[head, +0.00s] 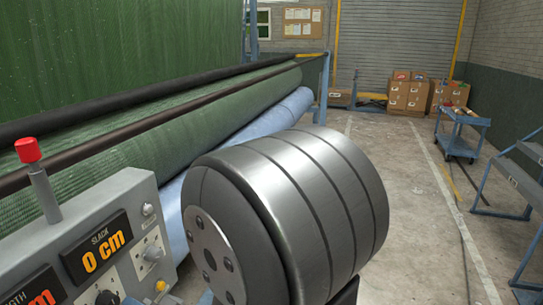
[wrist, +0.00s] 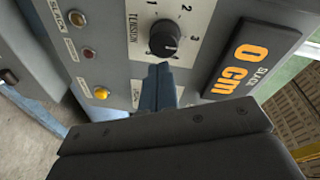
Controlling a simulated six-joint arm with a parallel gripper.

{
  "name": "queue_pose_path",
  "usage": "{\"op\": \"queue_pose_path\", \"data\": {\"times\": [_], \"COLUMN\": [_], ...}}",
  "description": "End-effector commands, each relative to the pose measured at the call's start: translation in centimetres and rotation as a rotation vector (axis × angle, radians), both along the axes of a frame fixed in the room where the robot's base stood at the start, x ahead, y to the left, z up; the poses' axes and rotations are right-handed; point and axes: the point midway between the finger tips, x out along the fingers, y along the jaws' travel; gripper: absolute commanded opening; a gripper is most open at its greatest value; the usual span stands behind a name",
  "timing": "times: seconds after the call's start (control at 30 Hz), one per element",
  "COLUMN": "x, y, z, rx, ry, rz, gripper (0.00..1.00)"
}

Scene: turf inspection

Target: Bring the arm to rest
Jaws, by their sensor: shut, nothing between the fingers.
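My gripper (wrist: 160,75) shows in the wrist view with its two fingers together and nothing between them. The fingertips point at the control panel (wrist: 210,30), just below the black tension knob (wrist: 165,38) in that picture. I cannot tell whether they touch the panel. In the head view a large grey metal joint of my arm fills the lower middle, and the gripper itself is not seen there. The control panel (head: 120,190) stands at the lower left of that view. Its slack display (head: 95,248) reads 0 cm.
A red-topped lever (head: 28,150) rises from the panel. Rolls of green turf (head: 190,125) lie behind it, with a blue roll (head: 225,145) below. Cardboard boxes (head: 405,95), a blue cart (head: 455,140) and blue steps (head: 510,180) stand farther off. Concrete floor (head: 415,220) is open at right.

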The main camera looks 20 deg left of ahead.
Motion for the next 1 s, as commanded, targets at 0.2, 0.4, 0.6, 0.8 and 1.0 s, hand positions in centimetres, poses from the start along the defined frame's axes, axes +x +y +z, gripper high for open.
{"op": "queue_pose_path", "data": {"times": [0.2, 0.4, 0.6, 0.8, 1.0], "x": [2.4, 3.8, 4.3, 4.4, 4.3], "y": [-0.5, -0.8, -1.0, -1.0, -1.0], "z": [0.6, 1.3, 1.5, 1.6, 1.5], "rx": [-0.006, -0.001, 0.000, 0.000, 0.000], "ry": [-0.068, -0.126, -0.151, -0.154, -0.153], "rz": [-0.012, -0.011, -0.010, -0.009, -0.009], "gripper": [0.00, 0.00, 0.00, 0.00, 0.24]}}
